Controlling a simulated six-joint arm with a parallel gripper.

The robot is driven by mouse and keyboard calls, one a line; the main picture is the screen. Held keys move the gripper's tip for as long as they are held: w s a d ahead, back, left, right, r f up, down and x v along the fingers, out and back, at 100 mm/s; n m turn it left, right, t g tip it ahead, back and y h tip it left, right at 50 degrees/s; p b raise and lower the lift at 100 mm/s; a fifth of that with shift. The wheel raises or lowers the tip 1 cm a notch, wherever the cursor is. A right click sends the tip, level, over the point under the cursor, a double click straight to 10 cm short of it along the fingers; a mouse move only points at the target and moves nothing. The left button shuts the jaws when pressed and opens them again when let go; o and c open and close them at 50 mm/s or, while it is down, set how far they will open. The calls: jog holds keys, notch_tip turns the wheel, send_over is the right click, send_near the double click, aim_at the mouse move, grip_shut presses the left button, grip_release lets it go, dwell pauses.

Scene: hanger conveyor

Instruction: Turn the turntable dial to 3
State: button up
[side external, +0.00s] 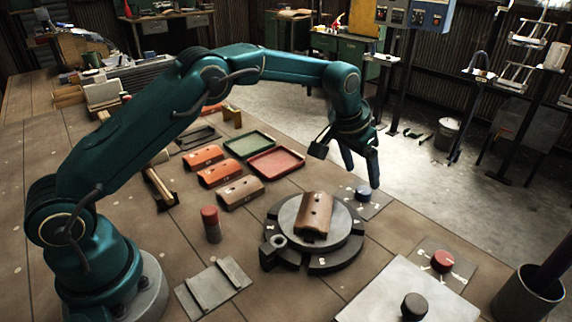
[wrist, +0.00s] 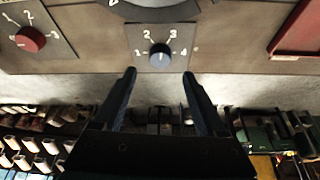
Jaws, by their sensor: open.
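My gripper (side external: 361,177) is open and empty, pointing down just above the dial. In the wrist view its fingers (wrist: 160,74) are spread to either side of the dial and stand apart from it. A brown curved part (side external: 314,213) rests on the turntable.
A red dial (side external: 443,261) sits on another plate to the right, near a black knob (side external: 414,306) on a pale panel. A red tray (side external: 276,162), a green tray (side external: 249,144) and several curved parts lie behind the turntable. A dark bin (side external: 522,300) stands at the right.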

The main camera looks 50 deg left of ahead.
aim_at(364, 190)
jog(key=shift+x, duration=2.8)
jog(key=shift+s, duration=0.15)
grip_shut()
